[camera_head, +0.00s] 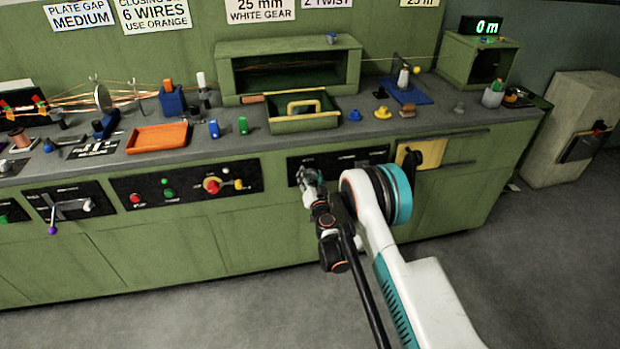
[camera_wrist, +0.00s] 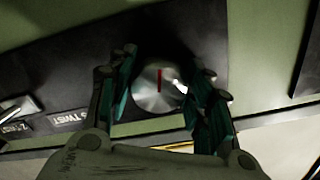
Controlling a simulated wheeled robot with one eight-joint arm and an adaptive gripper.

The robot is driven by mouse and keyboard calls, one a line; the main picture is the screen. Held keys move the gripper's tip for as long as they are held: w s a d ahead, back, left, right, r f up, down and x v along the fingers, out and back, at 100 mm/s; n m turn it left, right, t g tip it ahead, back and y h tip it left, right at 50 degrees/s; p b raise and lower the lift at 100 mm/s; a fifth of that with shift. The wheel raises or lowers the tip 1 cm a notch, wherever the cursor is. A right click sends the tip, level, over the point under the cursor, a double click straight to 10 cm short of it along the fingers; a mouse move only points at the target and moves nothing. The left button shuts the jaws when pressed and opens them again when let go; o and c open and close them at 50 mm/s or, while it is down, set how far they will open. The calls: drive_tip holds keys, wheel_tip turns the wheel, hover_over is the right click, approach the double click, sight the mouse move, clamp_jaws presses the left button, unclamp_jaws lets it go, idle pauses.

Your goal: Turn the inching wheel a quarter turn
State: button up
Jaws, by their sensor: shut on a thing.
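The inching wheel (camera_wrist: 150,97) is a round silvery disc with a red mark on its face, on a dark panel in the wrist view. The red mark stands close to upright in that picture. My gripper (camera_head: 309,176) is at the black front panel (camera_head: 347,158) of the green bench. In the wrist view its fingers sit on either side of the wheel, shut on it. In the head view the gripper hides the wheel.
A lever (camera_wrist: 15,107) and a label reading TWIST (camera_wrist: 70,122) lie left of the wheel. A panel with red and green buttons (camera_head: 187,186) is further left. A yellow plate (camera_head: 421,153) is to the right. The floor (camera_head: 270,310) in front is clear.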

drive_tip(key=m, duration=0.4)
drive_tip(key=shift+m, duration=0.3)
drive_tip(key=m, duration=0.3)
drive_tip(key=shift+r+m, duration=0.1)
drive_tip(key=shift+m, duration=0.3)
drive_tip(key=m, duration=0.4)
drive_tip(key=shift+r+m, duration=0.1)
drive_tip(key=shift+m, duration=1.5)
drive_tip(key=o, duration=1)
drive_tip(key=shift+o, duration=0.2)
